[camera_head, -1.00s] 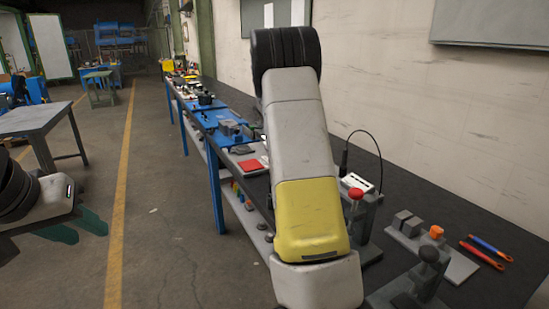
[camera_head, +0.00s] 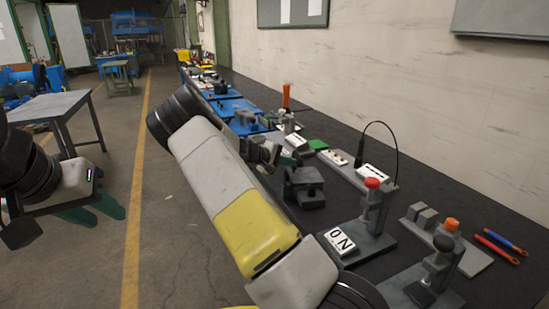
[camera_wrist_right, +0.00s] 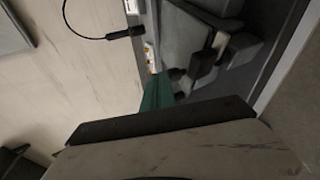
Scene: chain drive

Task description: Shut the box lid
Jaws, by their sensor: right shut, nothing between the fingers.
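No box with a lid can be picked out for certain. A dark grey block-like fixture (camera_head: 305,190) with a raised upper part stands on the black bench, just beyond my right forearm. My right gripper (camera_head: 288,160) is above the bench behind that fixture, partly hidden by its own wrist. In the right wrist view its green fingers (camera_wrist_right: 159,92) are together and empty, beside grey blocky parts (camera_wrist_right: 195,35); whether they touch is unclear. My left gripper (camera_head: 95,211) hangs over the floor at the far left, its green fingers apart and empty, away from the bench.
A red-button stand (camera_head: 372,200), an "ON" sign (camera_head: 338,243), a black-knob stand (camera_head: 440,262) and an orange-knob plate (camera_head: 452,226) stand at the near right. Red and blue tools (camera_head: 502,247) lie beyond. A cable (camera_head: 390,135) arches up by the wall.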

